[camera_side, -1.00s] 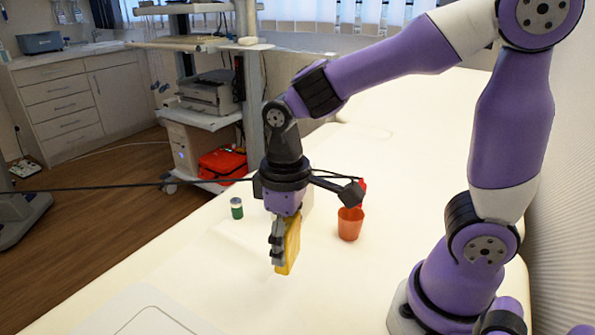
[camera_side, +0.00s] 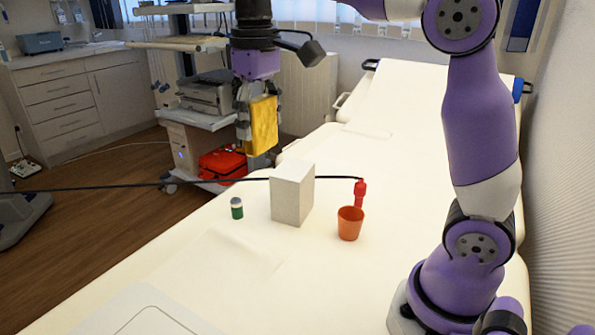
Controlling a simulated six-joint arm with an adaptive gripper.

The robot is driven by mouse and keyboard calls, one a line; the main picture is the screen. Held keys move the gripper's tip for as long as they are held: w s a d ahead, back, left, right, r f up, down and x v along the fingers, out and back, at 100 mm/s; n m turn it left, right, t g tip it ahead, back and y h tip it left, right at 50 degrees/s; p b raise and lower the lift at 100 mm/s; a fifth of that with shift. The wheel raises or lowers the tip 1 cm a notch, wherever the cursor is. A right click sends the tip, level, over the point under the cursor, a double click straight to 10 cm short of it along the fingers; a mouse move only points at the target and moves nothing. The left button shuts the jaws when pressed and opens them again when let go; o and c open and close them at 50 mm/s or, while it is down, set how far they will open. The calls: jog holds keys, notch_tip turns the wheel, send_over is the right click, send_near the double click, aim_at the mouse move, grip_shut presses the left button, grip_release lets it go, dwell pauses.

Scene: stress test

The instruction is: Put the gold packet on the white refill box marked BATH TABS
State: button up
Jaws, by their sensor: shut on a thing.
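The gold packet (camera_side: 263,125) is upright between the fingers of my gripper (camera_side: 258,130), which is shut on it. It hangs in the air, clear of the white surface. A white box (camera_side: 292,194) stands upright on the white surface, lower and a little to the right of the packet in the picture. No marking can be read on the box, so I cannot tell that it says BATH TABS. From this one view I cannot tell how far the packet is from the box in depth.
An orange cup (camera_side: 350,223) stands right of the box, with a red bottle (camera_side: 360,193) behind it. A small green jar with a pale lid (camera_side: 237,208) stands left of the box. A black cable crosses the view near the box. The white surface (camera_side: 200,275) in front is clear.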

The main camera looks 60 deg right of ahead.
jog(key=d+f, duration=0.2)
jog(key=d, duration=0.2)
jog(key=w+d+f, duration=0.1)
jog(key=d+f, duration=0.1)
jog(key=d, duration=0.2)
jog(key=w+d+f, duration=0.1)
jog(key=d+f, duration=0.1)
jog(key=d, duration=0.2)
jog(key=shift+w+d+f, duration=0.15)
jog(key=shift+w+d, duration=0.1)
jog(key=shift+d, duration=0.15)
jog(key=shift+f, duration=1.95)
jog(key=shift+f, duration=0.15)
jog(key=o, duration=1.1)
